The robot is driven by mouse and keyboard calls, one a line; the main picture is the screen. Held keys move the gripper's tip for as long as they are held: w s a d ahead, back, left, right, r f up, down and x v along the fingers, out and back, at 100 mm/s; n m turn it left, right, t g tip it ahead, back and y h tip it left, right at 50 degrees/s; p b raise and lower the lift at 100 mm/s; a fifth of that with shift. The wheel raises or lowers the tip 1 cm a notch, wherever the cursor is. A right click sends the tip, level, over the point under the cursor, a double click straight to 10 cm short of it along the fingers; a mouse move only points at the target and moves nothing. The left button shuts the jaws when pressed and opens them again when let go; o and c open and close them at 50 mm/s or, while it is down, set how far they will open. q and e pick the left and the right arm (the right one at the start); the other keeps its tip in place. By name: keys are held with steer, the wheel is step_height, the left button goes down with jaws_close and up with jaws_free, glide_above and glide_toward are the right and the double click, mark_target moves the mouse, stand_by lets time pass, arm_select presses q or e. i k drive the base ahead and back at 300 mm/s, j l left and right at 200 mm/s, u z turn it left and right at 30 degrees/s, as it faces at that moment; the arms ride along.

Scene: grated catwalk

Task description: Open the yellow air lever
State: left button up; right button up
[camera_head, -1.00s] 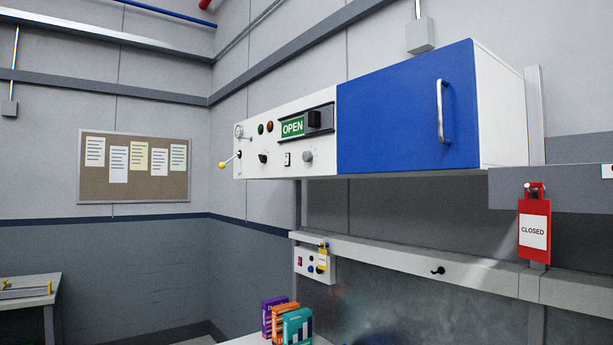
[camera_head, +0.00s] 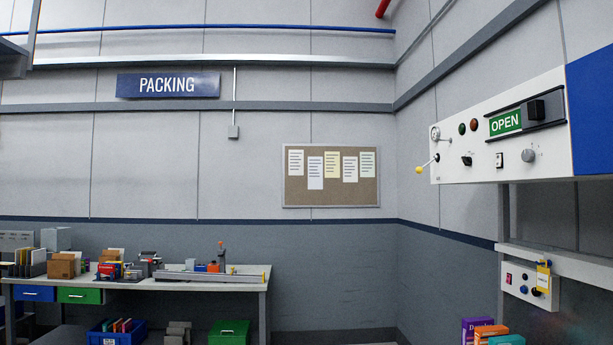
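The yellow air lever (camera_head: 420,170) is a thin rod with a yellow ball at its end. It sticks out to the lower left from the left end of the white control panel (camera_head: 462,158), below a small round gauge (camera_head: 435,132). The rod slants down and to the left from its pivot. A green OPEN sign (camera_head: 505,123) sits behind a dark sliding block (camera_head: 537,110) farther right on the panel. Neither of my grippers shows in the view.
A blue cabinet door (camera_head: 592,110) adjoins the panel at right. A lower switch box (camera_head: 528,284) with a yellow tag hangs beneath. Books (camera_head: 485,331) stand at the bottom right.

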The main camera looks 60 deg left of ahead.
mark_target(419, 170)
steer(key=u, duration=1.2)
steer(key=i+j, duration=0.2)
steer(key=i, duration=0.25)
steer(key=i+j, duration=0.2)
steer(key=i, duration=0.25)
steer(key=i+j, duration=0.15)
steer(key=i, duration=0.25)
steer(key=i+j, duration=0.2)
steer(key=i, duration=0.25)
